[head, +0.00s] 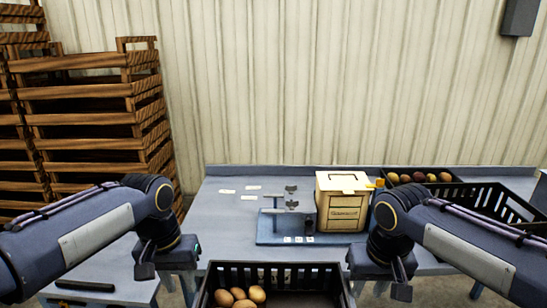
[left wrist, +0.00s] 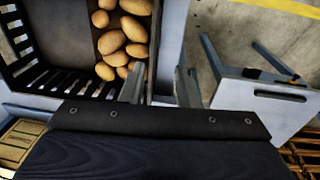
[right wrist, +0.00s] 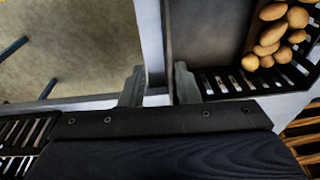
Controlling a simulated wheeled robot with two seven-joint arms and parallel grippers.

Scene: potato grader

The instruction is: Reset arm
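My left gripper (head: 167,278) hangs at the left of the front black crate in the head view. In the left wrist view its two fingers (left wrist: 160,88) are apart with nothing between them. My right gripper (head: 381,279) hangs at the right of that crate. In the right wrist view its fingers (right wrist: 159,88) are also apart and empty. Both arms reach in from the sides, roughly mirrored, with the grippers pointing down. The front black crate (head: 325,268) holds several potatoes (head: 238,296) at its left; they also show in the left wrist view (left wrist: 122,42).
On the grey table (head: 225,225), a blue base (head: 270,240) carries a small grey stand (head: 285,208) beside a cream wooden box (head: 343,203). White cards lie at the left. Another black crate (head: 490,205) with potatoes stands at the right. Wooden crates (head: 95,110) are stacked at the left.

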